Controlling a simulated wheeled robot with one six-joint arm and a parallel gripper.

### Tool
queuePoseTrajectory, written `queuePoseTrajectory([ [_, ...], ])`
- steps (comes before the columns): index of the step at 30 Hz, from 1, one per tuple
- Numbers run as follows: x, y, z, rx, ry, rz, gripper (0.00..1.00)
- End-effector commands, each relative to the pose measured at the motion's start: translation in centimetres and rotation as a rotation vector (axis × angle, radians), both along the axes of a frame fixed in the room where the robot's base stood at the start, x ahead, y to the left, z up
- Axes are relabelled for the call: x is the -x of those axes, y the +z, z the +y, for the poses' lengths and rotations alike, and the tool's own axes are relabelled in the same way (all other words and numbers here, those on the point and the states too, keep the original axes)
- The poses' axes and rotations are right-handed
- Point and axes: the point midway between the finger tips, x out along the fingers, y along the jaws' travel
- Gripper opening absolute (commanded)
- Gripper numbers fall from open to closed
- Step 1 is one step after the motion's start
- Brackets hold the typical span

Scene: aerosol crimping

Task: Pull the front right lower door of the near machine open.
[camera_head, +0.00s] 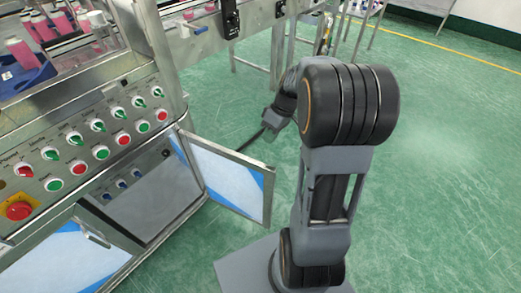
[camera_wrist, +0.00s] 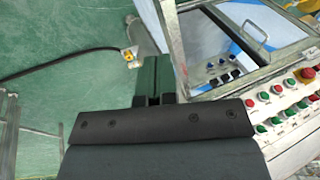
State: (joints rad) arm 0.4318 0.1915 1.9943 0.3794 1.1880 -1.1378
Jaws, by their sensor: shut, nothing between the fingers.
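The near machine (camera_head: 95,125) stands at the left, with a control panel of buttons and knobs. Its front right lower door (camera_head: 232,180), a metal frame with a white and blue panel, stands swung out from the cabinet, which shows open. The door also shows edge-on in the wrist view (camera_wrist: 168,38). My gripper (camera_head: 268,135) is on the far side of the door's upper edge in the head view, partly hidden by my arm. In the wrist view my gripper's fingers (camera_wrist: 155,88) are shut and empty, close beside the door; contact cannot be told.
The left lower door (camera_head: 75,262), with a bar handle, is beside the opening; it also shows in the wrist view (camera_wrist: 245,25). A black cable (camera_wrist: 60,65) with a yellow end lies on the green floor. Metal table legs (camera_head: 277,55) stand behind. Floor at the right is clear.

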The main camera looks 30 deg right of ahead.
Motion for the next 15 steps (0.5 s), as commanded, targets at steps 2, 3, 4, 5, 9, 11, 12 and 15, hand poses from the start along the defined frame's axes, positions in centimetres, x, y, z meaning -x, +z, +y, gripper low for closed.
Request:
queuePoseTrajectory([
  [2,-1.1,-0.2,-2.0,-0.077,0.052,-0.025,0.00],
  [3,-1.5,-0.5,-2.9,-0.110,0.081,-0.044,0.00],
  [4,-1.8,-0.7,-3.4,-0.133,0.098,-0.060,0.00],
  [5,-2.0,-0.9,-4.0,-0.152,0.115,-0.075,0.00],
  [9,-2.6,-1.7,-5.8,-0.218,0.167,-0.134,0.00],
  [11,-2.7,-2.1,-6.1,-0.232,0.180,-0.149,0.00],
  [12,-2.8,-2.3,-6.1,-0.239,0.186,-0.158,0.00],
  [15,-2.8,-3.4,-5.7,-0.246,0.193,-0.165,0.00],
])
